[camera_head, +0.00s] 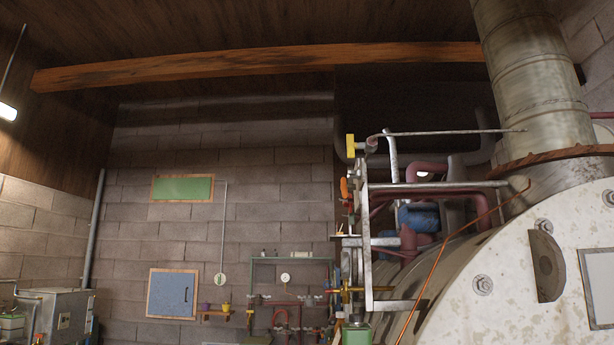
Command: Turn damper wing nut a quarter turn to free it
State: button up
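A large metal flue pipe (537,80) rises at the right from the top of the big pale boiler drum (480,312). A thin grey rod (455,132) runs level from the flue to the top of a metal pipe frame (366,235). At the rod's left end is a grey fitting (371,144) with a yellow block (351,145) beside it. I cannot make out a wing nut for certain; it may be part of this fitting, but it is too small to tell. My gripper is not in view.
Red pipes and a blue cylinder (418,217) sit behind the frame. A wooden beam (250,64) crosses overhead. Pipes with valves (290,300) line the back wall. A metal box (58,312) stands lower left.

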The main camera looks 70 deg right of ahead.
aim_at(352, 174)
jog(key=i, duration=1.85)
jog(key=z, duration=2.1)
